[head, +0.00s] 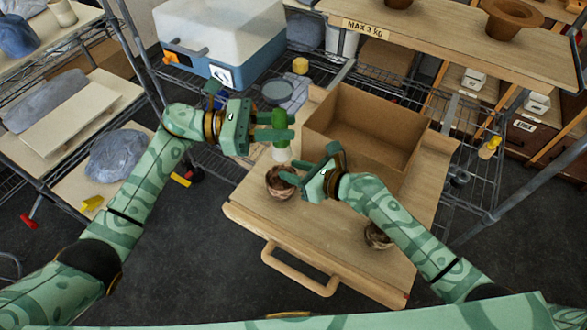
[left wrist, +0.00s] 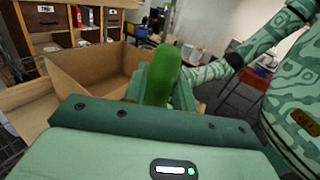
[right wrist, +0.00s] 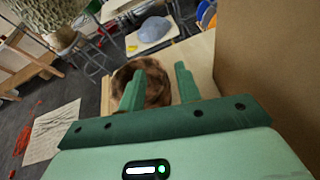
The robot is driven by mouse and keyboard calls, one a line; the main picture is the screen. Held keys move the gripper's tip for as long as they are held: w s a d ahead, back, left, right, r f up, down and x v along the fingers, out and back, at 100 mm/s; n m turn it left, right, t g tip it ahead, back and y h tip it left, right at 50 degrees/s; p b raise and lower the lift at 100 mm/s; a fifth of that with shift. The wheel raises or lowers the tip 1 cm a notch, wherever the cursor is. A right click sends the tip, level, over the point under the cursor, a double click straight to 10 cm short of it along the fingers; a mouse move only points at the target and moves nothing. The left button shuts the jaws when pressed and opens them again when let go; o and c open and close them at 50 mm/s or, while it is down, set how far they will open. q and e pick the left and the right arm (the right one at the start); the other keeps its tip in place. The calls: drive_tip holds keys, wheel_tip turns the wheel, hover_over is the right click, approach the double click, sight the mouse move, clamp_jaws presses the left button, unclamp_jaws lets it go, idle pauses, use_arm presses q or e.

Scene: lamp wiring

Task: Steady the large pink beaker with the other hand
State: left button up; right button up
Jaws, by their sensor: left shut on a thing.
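I cannot make out a large pink beaker in any view. My left gripper (head: 274,127) is shut on a green rounded object (head: 279,119) with a pale lower part, upright above the left side of the wooden tray. The green object also stands up in the left wrist view (left wrist: 161,76). My right gripper (head: 290,180) is open beside a brown mottled bowl (head: 275,190) at the tray's left side. In the right wrist view the bowl (right wrist: 157,80) shows between and beyond the two fingers; I cannot tell whether they touch it.
An open cardboard box (head: 368,128) fills the back of the wooden tray (head: 320,245). A second brown bowl (head: 377,237) sits at the tray's right, partly behind my right arm. A blue and white cooler (head: 222,50) stands behind. The tray's front middle is clear.

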drive_tip(key=shift+w+a+f, duration=0.15)
drive_tip(key=shift+w+a, duration=0.1)
drive_tip(key=shift+a, duration=0.05)
clamp_jaws()
drive_tip(key=shift+s+f, duration=0.2)
idle(0.9)
